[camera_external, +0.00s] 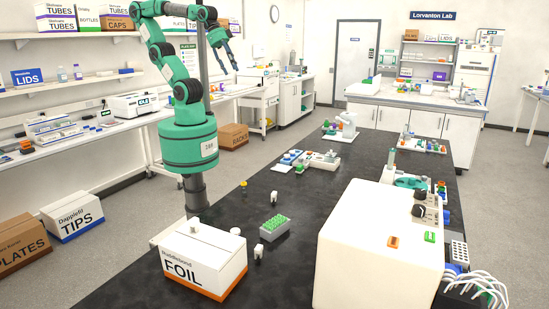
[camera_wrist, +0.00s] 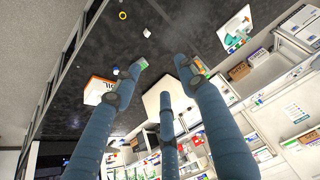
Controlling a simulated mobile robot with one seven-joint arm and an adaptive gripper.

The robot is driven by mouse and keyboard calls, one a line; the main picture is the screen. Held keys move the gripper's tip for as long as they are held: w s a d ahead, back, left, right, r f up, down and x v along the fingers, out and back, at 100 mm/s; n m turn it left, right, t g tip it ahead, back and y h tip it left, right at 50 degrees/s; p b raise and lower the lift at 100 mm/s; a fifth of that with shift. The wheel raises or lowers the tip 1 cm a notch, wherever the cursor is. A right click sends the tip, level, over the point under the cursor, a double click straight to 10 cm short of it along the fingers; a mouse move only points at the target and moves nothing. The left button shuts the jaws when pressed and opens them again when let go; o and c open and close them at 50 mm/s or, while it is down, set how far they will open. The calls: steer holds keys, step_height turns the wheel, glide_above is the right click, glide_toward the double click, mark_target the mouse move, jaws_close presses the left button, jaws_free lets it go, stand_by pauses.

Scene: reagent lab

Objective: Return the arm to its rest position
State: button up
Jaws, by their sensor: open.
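My green arm is raised above the dark bench, well clear of it. My gripper (camera_external: 226,62) is at the upper left of the external view, with its blue-grey fingers pointing down and to the right. In the wrist view my gripper (camera_wrist: 160,78) shows three long fingers spread apart, with nothing between them. It is open, empty and touching nothing.
The dark bench (camera_external: 330,195) bears a FOIL box (camera_external: 205,265), a green tube rack (camera_external: 274,226), small white pieces, and a large white machine (camera_external: 375,250) at right. A shelf (camera_external: 80,88) stands left, behind my arm. Open air surrounds my gripper.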

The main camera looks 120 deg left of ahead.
steer(key=shift+s+a+f+n, duration=0.2)
steer(key=shift+s+n, duration=0.1)
steer(key=shift+s, duration=0.15)
step_height(320, 180, down, 14)
steer(key=b, duration=1.4)
steer(key=shift+r, duration=0.15)
